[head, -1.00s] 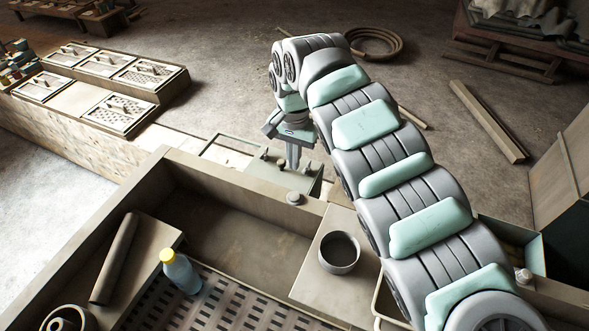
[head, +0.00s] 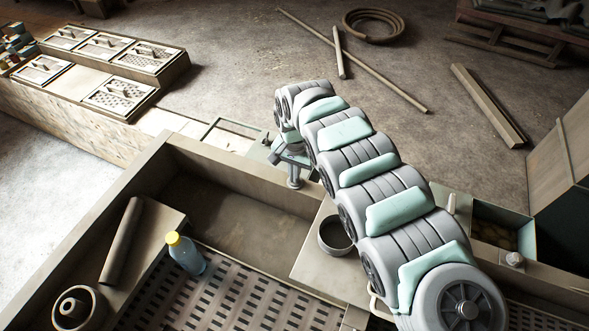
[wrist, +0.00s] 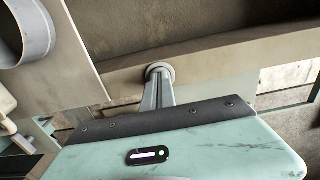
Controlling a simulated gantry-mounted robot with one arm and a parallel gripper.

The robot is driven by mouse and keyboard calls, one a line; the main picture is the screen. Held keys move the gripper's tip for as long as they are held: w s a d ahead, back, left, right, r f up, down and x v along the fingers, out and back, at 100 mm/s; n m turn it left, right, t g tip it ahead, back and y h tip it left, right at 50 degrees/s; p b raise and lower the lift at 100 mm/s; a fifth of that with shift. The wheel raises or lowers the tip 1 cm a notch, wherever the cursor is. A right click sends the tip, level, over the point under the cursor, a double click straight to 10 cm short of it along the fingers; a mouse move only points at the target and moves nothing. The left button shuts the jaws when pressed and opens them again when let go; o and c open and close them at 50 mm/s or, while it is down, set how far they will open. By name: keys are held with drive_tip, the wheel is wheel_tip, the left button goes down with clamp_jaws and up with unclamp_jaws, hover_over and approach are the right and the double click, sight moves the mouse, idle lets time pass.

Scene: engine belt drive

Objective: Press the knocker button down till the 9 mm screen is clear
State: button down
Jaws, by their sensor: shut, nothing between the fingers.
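The knocker button, a round pale grey knob (wrist: 160,67) on the trough's rim, shows in the wrist view right at my fingertips. In the head view my gripper (head: 294,184) points down over that spot and hides most of the button. My gripper (wrist: 161,76) is shut and empty, its tips over the button; I cannot tell whether they touch it or how far down it is. A slotted screen deck (head: 240,300) lies in the trough. Perforated screens with handles (head: 120,95) sit in frames at upper left. No size marking is readable, so I cannot tell which is 9 mm.
A dark round cup (head: 336,236) stands on a ledge beside my arm. A yellow-capped blue bottle (head: 186,255) and a dark tube (head: 121,240) are at left. Another small knob (head: 514,259) sits on the right rim. The trough's wall (head: 240,180) runs below my gripper.

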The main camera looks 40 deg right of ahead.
idle(0.3)
drive_tip(key=shift+w+f, duration=0.15)
drive_tip(key=shift+f, duration=0.75)
drive_tip(key=r+p, duration=0.1)
drive_tip(key=r, duration=0.1)
drive_tip(key=r+p, duration=0.2)
drive_tip(key=r, duration=0.1)
drive_tip(key=shift+w+d+r, duration=0.15)
drive_tip(key=shift+d, duration=0.05)
drive_tip(key=shift+d+r, duration=0.1)
drive_tip(key=shift+r, duration=0.55)
wheel_tip(320, 180, up, 8)
drive_tip(key=shift+r, duration=0.1)
idle(1.2)
